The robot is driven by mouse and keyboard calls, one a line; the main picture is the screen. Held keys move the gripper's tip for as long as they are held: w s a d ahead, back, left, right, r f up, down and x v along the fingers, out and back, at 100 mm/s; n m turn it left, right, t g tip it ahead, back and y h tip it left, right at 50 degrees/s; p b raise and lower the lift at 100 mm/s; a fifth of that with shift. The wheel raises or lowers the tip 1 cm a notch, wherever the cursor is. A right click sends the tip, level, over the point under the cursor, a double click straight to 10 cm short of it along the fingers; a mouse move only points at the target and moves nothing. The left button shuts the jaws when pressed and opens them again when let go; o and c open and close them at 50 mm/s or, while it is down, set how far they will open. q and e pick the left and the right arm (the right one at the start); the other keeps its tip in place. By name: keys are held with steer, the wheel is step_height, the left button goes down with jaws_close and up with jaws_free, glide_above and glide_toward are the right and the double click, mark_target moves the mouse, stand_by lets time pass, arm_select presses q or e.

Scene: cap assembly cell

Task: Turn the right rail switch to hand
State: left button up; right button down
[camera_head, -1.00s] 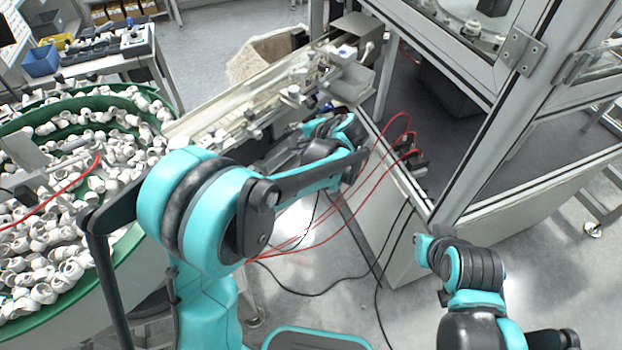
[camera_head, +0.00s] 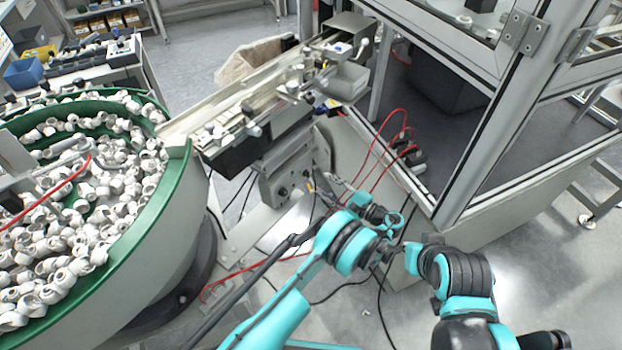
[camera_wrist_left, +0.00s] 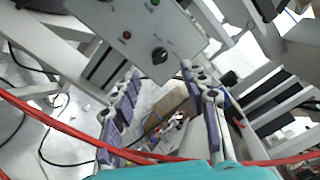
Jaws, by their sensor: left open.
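The grey rail control box (camera_head: 285,182) hangs under the rail in the head view, with small dark knobs on its face. In the left wrist view its panel (camera_wrist_left: 185,30) shows a black rotary switch (camera_wrist_left: 160,54), a red button (camera_wrist_left: 126,35) and a green one (camera_wrist_left: 154,3). The switch's setting is too small to read. My left gripper (camera_head: 323,187) is open and empty, close to the box on its right side. In the wrist view its fingers (camera_wrist_left: 160,72) stand apart, with the switch seen between and beyond the tips. My right arm shows at lower right; its gripper is not visible.
The rail (camera_head: 235,115) runs above the box. A green-rimmed bowl feeder (camera_head: 178,185) full of white caps stands at left. A framed enclosure (camera_head: 490,125) stands at right. Red hoses (camera_head: 370,150) and black cables hang near my left gripper.

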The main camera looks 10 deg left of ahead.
mark_target(306, 173)
arm_select(q)
steer(key=b+x, duration=0.1)
steer(key=x, duration=0.5)
steer(key=shift+a+b, duration=0.3)
steer(key=shift+b, duration=0.05)
steer(key=shift+w, duration=0.15)
steer(key=shift+c, duration=0.2)
jaws_close()
